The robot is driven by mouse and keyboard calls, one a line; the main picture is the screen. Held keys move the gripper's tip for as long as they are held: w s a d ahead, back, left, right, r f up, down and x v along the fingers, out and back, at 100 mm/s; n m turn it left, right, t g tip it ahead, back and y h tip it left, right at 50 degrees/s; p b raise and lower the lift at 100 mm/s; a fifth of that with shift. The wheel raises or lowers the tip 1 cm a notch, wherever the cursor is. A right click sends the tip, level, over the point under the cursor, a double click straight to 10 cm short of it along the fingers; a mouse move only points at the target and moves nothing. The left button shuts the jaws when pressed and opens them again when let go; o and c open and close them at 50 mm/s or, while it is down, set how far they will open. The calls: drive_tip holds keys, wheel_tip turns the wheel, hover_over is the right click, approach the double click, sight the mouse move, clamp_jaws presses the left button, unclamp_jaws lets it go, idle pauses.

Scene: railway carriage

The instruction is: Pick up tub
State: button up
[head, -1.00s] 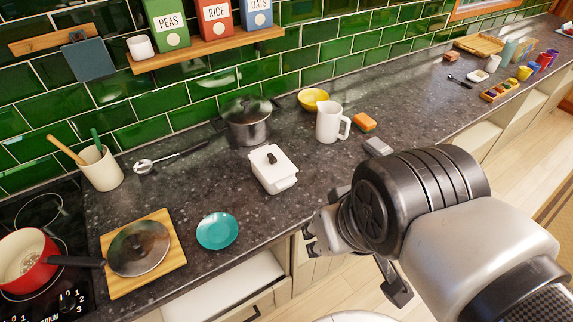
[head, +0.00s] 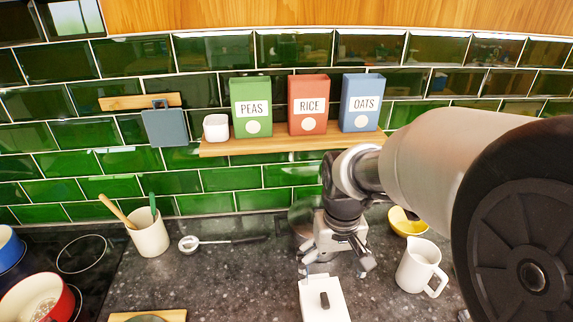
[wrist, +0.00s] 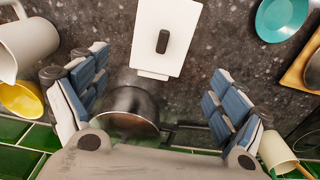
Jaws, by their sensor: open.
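The white lidded tub (head: 322,302) stands on the dark counter, with a black knob on its lid. Its lower part is cut off by the bottom edge of the head view. In the wrist view the tub (wrist: 165,38) shows at the top centre, its near end just past the fingertips. My gripper (head: 334,270) hangs fingers-down close to the tub's back end in the head view. Its two fingers (wrist: 160,65) are wide apart with nothing between them. I cannot tell the exact height of the fingertips above the lid.
A steel pot (wrist: 130,108) stands behind the tub, partly hidden by my arm in the head view. A white jug (head: 418,266) and a yellow bowl (head: 405,222) are to the right. A shelf (head: 225,147) with tins is above.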

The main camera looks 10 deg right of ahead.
sight(326, 297)
drive_tip(key=shift+o, duration=0.6)
drive_tip(key=shift+w+f, duration=0.25)
drive_tip(key=shift+f, duration=0.2)
wheel_tip(326, 297, down, 13)
drive_tip(key=b, duration=0.4)
drive_tip(key=shift+s+r, duration=0.15)
drive_tip(key=shift+r, duration=0.05)
drive_tip(key=f+b, duration=0.1)
drive_tip(key=f, duration=0.1)
drive_tip(key=f+b, duration=0.2)
drive_tip(key=f, duration=0.1)
drive_tip(key=shift+s+a+f, duration=0.1)
drive_tip(key=shift+s+a, duration=0.1)
drive_tip(key=c, duration=1.4)
drive_tip(key=shift+o, duration=0.2)
drive_tip(key=shift+r, duration=0.25)
